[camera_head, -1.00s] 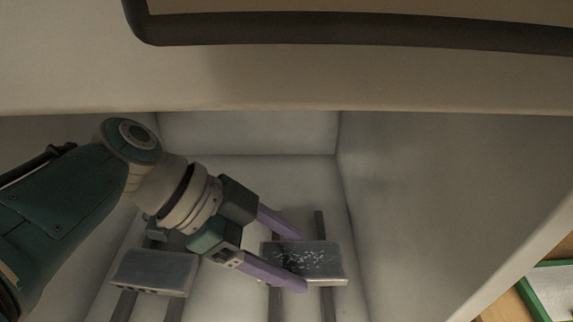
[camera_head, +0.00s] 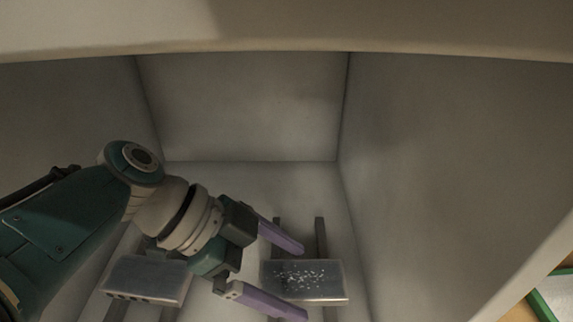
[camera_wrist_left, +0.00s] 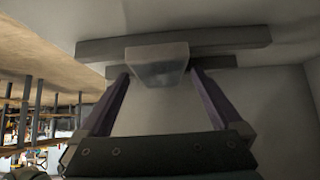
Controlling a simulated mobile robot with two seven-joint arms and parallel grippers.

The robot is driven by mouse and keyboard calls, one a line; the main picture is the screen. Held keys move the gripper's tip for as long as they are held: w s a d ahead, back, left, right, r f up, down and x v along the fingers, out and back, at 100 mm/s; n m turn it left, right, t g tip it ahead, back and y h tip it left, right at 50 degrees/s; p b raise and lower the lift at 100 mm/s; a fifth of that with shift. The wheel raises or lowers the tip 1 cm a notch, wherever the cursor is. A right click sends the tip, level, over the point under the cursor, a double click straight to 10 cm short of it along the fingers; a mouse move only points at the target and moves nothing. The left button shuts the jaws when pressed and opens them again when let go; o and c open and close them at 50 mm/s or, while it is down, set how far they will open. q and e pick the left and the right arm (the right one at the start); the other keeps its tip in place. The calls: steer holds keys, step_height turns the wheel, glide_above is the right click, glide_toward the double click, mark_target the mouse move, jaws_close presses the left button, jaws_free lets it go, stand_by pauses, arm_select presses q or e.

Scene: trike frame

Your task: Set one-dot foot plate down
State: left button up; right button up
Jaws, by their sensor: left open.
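A grey metal foot plate with a pale speckled top (camera_head: 325,283) lies across two dark rails on the right of the white bay. My left gripper (camera_head: 302,282) is open, its purple fingers on either side of this plate, with small gaps visible beside it. In the left wrist view the plate (camera_wrist_left: 157,62) sits against a rail between the fingertips. I cannot make out a single dot on it. A second foot plate (camera_head: 146,279), with several dark dots on its front edge, lies on the left pair of rails, partly behind my gripper. My right gripper is not in view.
Pale walls enclose the bay at the back, left and right (camera_head: 440,170). A pale ledge (camera_head: 290,28) crosses the top. A green-edged item (camera_head: 550,298) shows outside at the lower right. The floor behind the rails is clear.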

arm_select(q)
steer(key=shift+r, duration=0.25)
steer(key=p+v, duration=0.5)
steer(key=v, duration=0.2)
steer(key=shift+a, duration=0.25)
steer(key=shift+r, duration=0.15)
